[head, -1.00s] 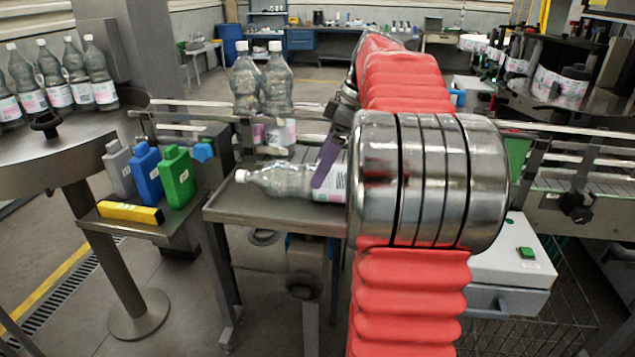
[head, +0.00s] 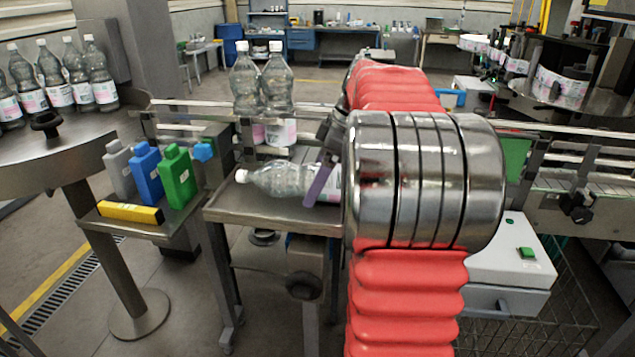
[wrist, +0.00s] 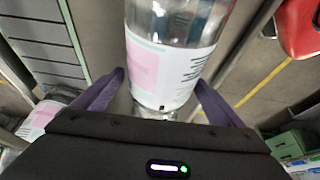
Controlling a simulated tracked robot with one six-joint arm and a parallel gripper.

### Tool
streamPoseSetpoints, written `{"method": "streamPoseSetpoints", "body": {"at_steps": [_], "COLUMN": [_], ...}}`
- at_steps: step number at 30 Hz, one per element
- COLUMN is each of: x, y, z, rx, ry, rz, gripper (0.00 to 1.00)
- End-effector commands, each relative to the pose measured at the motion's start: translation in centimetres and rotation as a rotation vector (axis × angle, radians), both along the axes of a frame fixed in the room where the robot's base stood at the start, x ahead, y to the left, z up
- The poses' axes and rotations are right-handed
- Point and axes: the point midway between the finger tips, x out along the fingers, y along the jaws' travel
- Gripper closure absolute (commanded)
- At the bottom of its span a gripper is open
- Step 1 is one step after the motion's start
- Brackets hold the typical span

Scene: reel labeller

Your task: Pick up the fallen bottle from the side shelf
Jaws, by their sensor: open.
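The fallen bottle (head: 278,179) is clear plastic with a white cap and a pink-and-white label. It lies on its side on the grey side shelf (head: 265,212), cap to the left. My gripper is open at its label end; one purple finger (head: 319,184) shows in front of the bottle in the head view. In the wrist view the bottle's label (wrist: 163,68) lies between the two spread fingertips of my gripper (wrist: 160,77), with a gap on the left side. The bottle's base end is hidden behind my arm in the head view.
Two upright bottles (head: 277,95) stand on the conveyor just behind the shelf. Grey, blue and green containers (head: 178,177) and a yellow block (head: 130,212) sit on a small tray at left. Several upright bottles (head: 55,78) stand on a round table further left.

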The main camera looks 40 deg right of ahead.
Motion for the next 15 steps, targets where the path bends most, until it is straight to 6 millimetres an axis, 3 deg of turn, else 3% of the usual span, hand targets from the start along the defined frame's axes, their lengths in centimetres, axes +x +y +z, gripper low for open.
{"method": "streamPoseSetpoints", "body": {"at_steps": [9,15], "x": [-0.01,-0.01], "y": [-0.02,-0.02], "z": [0.02,0.03], "rx": [0.0,0.0], "ry": [0.0,0.0], "rz": [0.0,0.0], "gripper": [0.09,0.23]}}
